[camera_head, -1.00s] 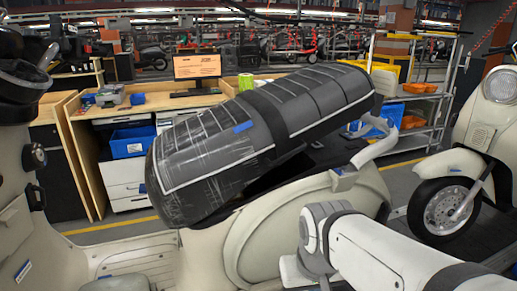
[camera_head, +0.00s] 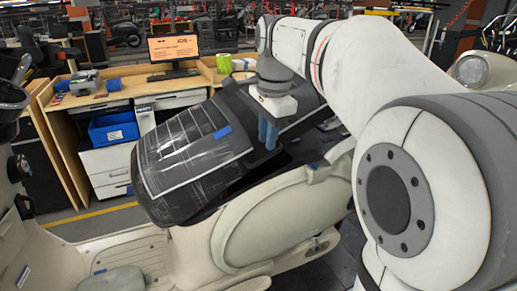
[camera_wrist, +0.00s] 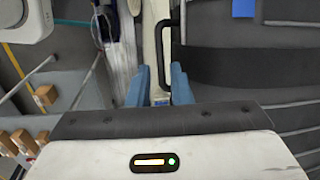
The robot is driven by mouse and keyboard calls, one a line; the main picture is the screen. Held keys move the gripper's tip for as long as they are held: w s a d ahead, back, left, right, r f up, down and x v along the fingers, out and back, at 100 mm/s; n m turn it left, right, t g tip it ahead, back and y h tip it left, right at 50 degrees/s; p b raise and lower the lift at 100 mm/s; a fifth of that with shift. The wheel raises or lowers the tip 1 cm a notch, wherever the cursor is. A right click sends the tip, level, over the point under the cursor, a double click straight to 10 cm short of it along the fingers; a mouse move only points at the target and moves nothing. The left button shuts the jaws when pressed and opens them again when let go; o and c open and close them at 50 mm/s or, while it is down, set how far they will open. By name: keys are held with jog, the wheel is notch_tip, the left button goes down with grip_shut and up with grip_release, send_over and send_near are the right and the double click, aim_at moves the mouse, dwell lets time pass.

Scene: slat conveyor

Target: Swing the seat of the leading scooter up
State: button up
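The seat (camera_head: 195,160) of the cream scooter (camera_head: 275,215) is dark, wrapped in clear plastic, with a blue tape piece. It is tilted, with its right end higher and a dark gap between it and the body. My arm hides its upper right end. My gripper (camera_head: 268,148) points down at the seat's near side, by the dark strap band. In the wrist view my gripper (camera_wrist: 160,88) has its blue fingers apart, with a cream strip of the scooter and a black loop (camera_wrist: 168,45) beyond them. The seat (camera_wrist: 245,60) is to their right. Contact cannot be told.
A wooden workbench (camera_head: 130,97) with a monitor (camera_head: 174,52) and a blue bin (camera_head: 113,130) stands behind the scooter. Another scooter's headlight (camera_head: 472,70) shows at the right. The scooter's front part (camera_head: 20,230) rises at the left.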

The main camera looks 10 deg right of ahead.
aim_at(265, 157)
jog(key=shift+w+a+f, duration=0.1)
jog(key=shift+w+f, duration=0.1)
jog(key=shift+f, duration=1.2)
jog(key=shift+w+f, duration=0.15)
jog(key=shift+f, duration=1.2)
jog(key=shift+c, duration=0.6)
grip_shut()
